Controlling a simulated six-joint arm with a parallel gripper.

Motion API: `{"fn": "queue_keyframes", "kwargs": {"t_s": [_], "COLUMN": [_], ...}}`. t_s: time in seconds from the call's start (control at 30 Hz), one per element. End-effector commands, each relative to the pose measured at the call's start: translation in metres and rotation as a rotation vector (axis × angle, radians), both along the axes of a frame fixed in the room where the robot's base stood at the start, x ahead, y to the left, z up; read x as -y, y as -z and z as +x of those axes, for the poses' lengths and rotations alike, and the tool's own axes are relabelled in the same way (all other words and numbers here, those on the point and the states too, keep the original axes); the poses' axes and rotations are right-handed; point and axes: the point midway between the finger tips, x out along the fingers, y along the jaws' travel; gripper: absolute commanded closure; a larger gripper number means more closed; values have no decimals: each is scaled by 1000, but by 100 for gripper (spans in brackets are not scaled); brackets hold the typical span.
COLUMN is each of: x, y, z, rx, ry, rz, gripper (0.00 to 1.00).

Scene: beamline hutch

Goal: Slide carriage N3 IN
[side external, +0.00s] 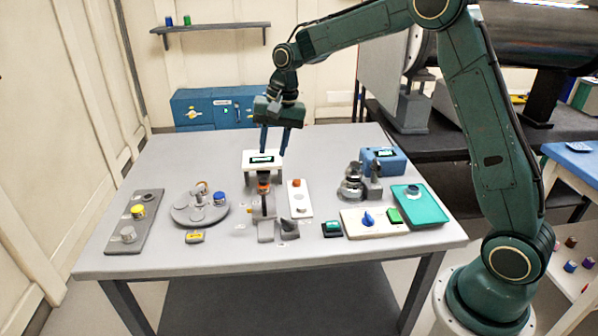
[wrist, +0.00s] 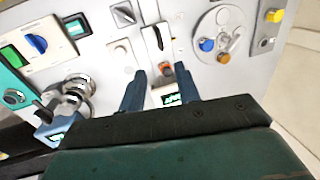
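I cannot read an N3 label in either view, so I cannot tell for sure which part is carriage N3. A grey upright assembly with an orange-and-black piece (side external: 264,182) stands at mid table, in front of a white display box (side external: 263,167). In the wrist view its orange part (wrist: 167,68) lies just beyond my fingertips. My gripper (side external: 275,152) hangs fingers down above and behind the display box. In the wrist view its two blue fingers (wrist: 160,71) are apart, with the display box (wrist: 166,90) showing between them. I see nothing held.
A white panel with an orange knob (side external: 299,198) lies just right of the assembly. A round grey plate with a blue cap (side external: 200,206) and a grey strip with a yellow knob (side external: 133,218) lie left. A blue-knob panel (side external: 367,219) and teal panel (side external: 423,207) lie right.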

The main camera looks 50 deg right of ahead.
Motion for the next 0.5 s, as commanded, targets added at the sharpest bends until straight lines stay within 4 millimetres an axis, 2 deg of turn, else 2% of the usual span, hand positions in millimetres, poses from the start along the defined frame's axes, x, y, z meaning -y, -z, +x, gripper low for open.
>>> {"fn": "queue_keyframes", "kwargs": {"t_s": [0.5], "x": [-3], "y": [8], "z": [-1], "rx": [-3], "ry": [-1], "rz": [1], "gripper": [67]}}
